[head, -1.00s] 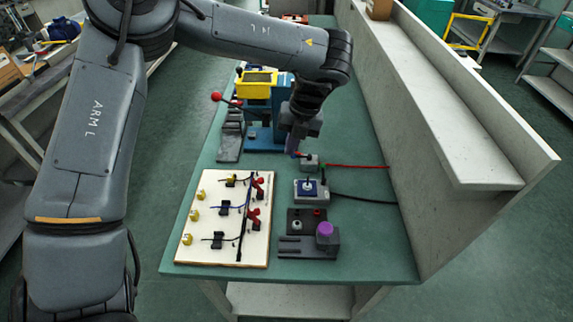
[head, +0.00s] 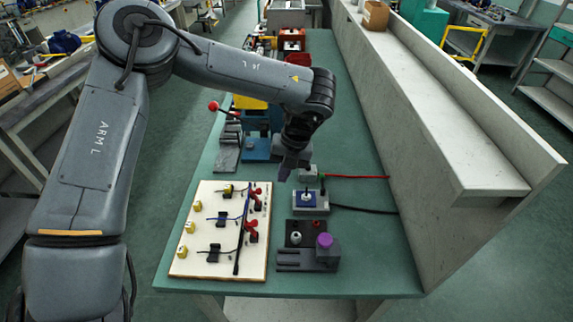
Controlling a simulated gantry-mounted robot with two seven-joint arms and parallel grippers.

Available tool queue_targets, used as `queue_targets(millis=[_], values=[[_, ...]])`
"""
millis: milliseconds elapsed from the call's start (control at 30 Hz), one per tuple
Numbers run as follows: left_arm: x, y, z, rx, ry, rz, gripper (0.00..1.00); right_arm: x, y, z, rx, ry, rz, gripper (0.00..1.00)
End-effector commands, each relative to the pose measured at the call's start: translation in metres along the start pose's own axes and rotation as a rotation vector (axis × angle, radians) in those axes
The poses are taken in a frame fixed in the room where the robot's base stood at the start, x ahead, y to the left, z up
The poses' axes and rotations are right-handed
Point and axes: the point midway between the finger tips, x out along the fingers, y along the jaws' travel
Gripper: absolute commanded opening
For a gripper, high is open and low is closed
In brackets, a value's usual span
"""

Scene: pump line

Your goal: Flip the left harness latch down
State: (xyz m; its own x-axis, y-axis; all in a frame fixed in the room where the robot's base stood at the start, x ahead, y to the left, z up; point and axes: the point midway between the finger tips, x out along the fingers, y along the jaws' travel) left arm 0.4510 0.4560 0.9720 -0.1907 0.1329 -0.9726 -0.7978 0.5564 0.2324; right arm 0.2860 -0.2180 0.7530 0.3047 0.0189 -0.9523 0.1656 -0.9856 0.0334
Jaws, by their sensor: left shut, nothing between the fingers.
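The cream harness board (head: 190,262) lies on the green bench, with dark cables, black clips and yellow connectors on it. Two red latch-like parts stand along its right side: a far one (head: 256,190) and a near one (head: 252,234). Their exact positions, up or down, are too small to tell. My left gripper (head: 283,178) is shut and empty. It points down above the bench, to the right of the far red part and apart from it in the picture. My right gripper is not in view.
A grey box with a blue top (head: 316,200) and a fixture with a purple knob (head: 324,241) stand right of the board. A blue press (head: 256,149) and a red-knobbed lever (head: 213,106) stand behind. A pale wall (head: 405,165) bounds the bench on the right.

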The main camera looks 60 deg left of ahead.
Motion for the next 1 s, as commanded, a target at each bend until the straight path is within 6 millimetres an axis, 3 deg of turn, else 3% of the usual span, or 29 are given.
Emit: queue_targets(millis=[33, 200, 500, 1000], values=[[0.013, 0.000, -0.001, 0.000, 0.004, 0.001, 0.00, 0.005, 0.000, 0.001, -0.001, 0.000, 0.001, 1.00], [0.040, 0.002, 0.000, 0.000, 0.002, -0.002, 0.00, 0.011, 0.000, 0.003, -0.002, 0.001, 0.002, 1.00], [0.053, 0.029, 0.000, 0.000, 0.000, -0.003, 0.00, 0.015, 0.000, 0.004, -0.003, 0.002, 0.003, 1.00], [0.056, 0.034, 0.000, 0.001, 0.000, -0.002, 0.00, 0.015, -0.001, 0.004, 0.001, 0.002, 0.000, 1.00]])
